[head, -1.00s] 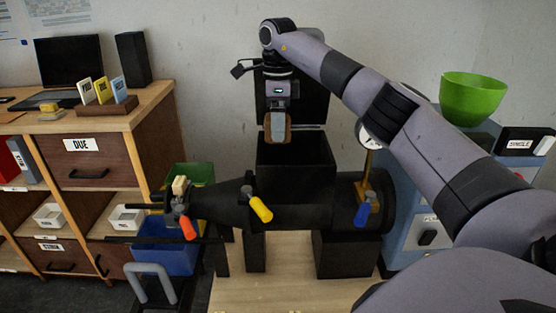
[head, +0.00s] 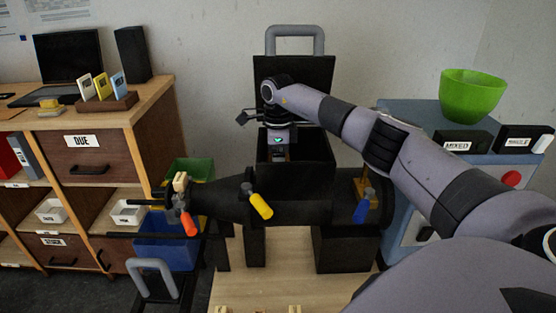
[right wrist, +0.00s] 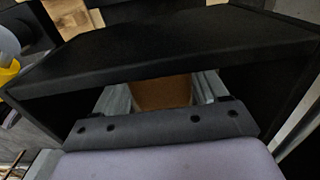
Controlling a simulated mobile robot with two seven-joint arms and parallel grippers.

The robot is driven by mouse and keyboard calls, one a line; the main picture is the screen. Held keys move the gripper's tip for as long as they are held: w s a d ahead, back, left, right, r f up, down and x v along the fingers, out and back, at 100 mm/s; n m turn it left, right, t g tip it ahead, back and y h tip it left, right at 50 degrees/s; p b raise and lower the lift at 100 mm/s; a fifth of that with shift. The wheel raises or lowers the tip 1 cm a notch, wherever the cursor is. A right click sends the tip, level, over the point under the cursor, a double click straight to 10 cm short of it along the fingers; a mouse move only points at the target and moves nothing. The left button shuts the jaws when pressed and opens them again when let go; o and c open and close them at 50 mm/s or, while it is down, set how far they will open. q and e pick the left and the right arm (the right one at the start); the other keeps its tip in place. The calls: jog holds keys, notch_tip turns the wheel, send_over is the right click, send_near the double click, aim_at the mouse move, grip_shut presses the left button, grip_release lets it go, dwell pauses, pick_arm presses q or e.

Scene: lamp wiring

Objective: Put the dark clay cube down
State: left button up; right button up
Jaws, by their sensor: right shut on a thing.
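My right gripper (head: 279,157) reaches down into an open-topped black box (head: 316,172) behind the dark horizontal machine body. In the right wrist view, its grey fingers are shut on the dark clay cube (right wrist: 165,94), which looks brown-orange. The cube sits below the box's black rim (right wrist: 170,48), between the fingers. Its lower part is hidden, so I cannot tell whether it touches the box floor. In the head view the box's front wall and the gripper hide most of the cube. My left gripper is not in view.
A black panel with a grey handle (head: 295,34) stands behind the box. The black cylindrical body (head: 300,205) with yellow, red and blue levers lies in front. A green bowl (head: 472,97) sits on the blue cabinet at right. A wooden shelf unit (head: 150,110) stands at left.

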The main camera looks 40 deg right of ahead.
jog(key=shift+r, duration=0.15)
jog(key=o, duration=1.5)
jog(key=shift+f, duration=0.2)
jog(key=shift+c, duration=0.2)
notch_tip(320, 180, up, 12)
jog(key=shift+r+b, duration=0.15)
jog(key=shift+b, duration=0.25)
jog(key=shift+a, duration=0.1)
